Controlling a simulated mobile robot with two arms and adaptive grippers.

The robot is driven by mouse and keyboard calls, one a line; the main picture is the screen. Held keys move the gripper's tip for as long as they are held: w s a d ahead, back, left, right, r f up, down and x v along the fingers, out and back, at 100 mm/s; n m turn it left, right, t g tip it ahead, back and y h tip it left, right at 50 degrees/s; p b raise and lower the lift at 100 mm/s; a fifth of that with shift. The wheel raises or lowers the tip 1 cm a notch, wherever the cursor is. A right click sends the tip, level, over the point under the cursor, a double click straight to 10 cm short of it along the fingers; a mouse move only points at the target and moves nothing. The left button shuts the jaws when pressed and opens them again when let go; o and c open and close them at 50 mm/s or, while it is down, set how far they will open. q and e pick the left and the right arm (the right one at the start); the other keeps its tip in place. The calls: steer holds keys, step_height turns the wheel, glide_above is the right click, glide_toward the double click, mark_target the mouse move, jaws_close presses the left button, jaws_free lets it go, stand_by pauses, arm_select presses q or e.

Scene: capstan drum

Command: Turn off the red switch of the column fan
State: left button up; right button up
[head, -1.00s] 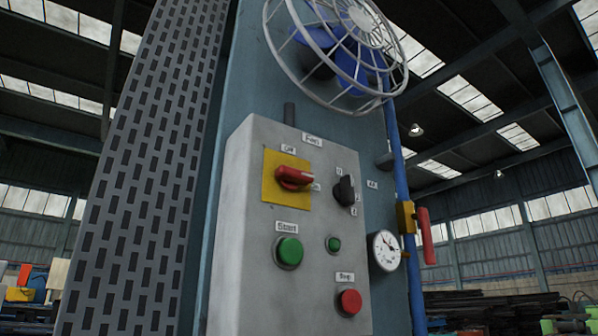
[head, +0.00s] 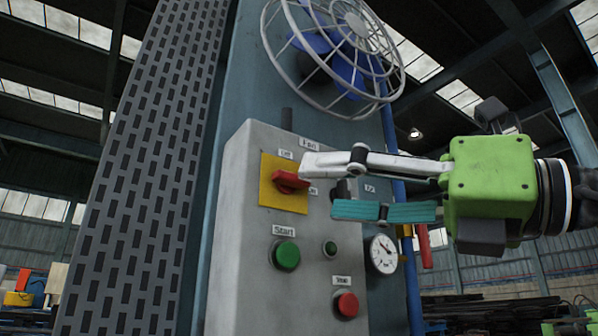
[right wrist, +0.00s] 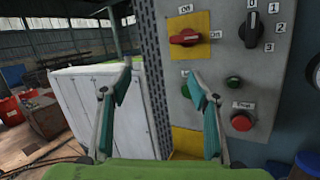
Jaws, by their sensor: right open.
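The red rotary switch (head: 290,181) sits on a yellow plate (head: 271,200) on the grey control box below the column fan (head: 345,45). Its handle lies roughly level, with "Off" above the plate and "On" at its right. It also shows in the right wrist view (right wrist: 185,37). My right gripper (head: 320,187) comes in from the right, open and empty, with its fingertips close to the right of the switch in the picture. I see no contact. In the right wrist view the spread fingers (right wrist: 160,80) are below and left of the switch. My left gripper is out of view.
The box carries a black selector knob (right wrist: 251,28), a green Start button (head: 286,255), a small green lamp or button (head: 329,248) and a red Stop button (head: 346,304). A gauge (head: 382,254) and blue pipe (head: 416,297) stand at its right. A white cabinet (right wrist: 85,105) stands left.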

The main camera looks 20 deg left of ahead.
mark_target(296, 175)
steer(key=s+d+r+m+t+h, duration=0.3)
steer(key=d+r+t+h, duration=0.1)
steer(key=r+t+h, duration=0.25)
steer(key=shift+t+y, duration=0.25)
steer(key=p+x, duration=0.1)
steer(key=x, duration=0.3)
steer(key=p+x, duration=0.2)
steer(key=x, duration=0.2)
steer(key=f+p+x, duration=0.1)
steer(key=p+x, duration=0.1)
steer(key=x, duration=0.2)
steer(key=shift+w+a, duration=0.15)
steer(key=shift+w, duration=0.05)
steer(key=shift+w+a+f, duration=0.1)
steer(key=shift+w+a, duration=0.25)
steer(key=shift+a, duration=0.05)
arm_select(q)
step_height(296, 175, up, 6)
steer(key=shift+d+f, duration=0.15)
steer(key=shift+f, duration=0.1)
arm_select(e)
steer(key=c, duration=1.1)
